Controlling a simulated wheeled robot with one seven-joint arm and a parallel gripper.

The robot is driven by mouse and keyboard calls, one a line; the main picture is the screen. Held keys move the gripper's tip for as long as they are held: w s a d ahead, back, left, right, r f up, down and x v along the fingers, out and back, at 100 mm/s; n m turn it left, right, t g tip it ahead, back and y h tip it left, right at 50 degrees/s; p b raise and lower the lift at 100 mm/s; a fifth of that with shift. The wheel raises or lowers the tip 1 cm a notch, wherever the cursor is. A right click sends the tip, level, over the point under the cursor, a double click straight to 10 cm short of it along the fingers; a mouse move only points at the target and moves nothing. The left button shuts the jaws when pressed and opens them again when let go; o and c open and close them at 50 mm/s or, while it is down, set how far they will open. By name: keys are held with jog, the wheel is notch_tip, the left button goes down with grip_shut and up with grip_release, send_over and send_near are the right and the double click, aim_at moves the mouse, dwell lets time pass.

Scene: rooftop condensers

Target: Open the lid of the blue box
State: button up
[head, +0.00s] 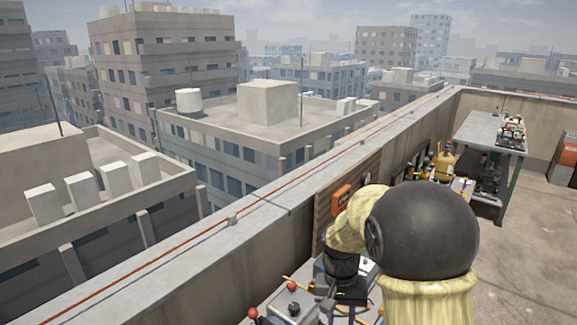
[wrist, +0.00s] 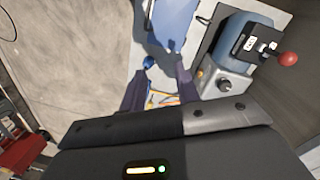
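In the wrist view, a flat blue surface (wrist: 172,18), which looks like part of the blue box, shows at the top middle, cut off by the frame edge. I cannot tell from this part whether its lid is open or shut. My gripper (wrist: 163,65) points toward it, with its two dark fingers apart and nothing visibly held between them. I cannot tell whether a fingertip touches the blue surface. In the head view my own arm covers the work area, and neither the blue box nor my fingers can be made out.
A blue-grey device (wrist: 240,42) with a red-knobbed lever (wrist: 288,59) stands close right of my fingers. Orange and yellow items lie beyond the fingers. A red object (wrist: 30,150) is at lower left. In the head view, a parapet (head: 200,245) runs alongside; a table (head: 490,130) stands farther back.

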jog(key=s+d+n+t, duration=0.2)
jog(key=s+d+t, duration=0.1)
jog(key=s, duration=0.8)
jog(key=shift+s+d+t+y+b, duration=0.2)
jog(key=shift+s+t+y+b, duration=0.1)
jog(key=shift+t+y+b, duration=0.1)
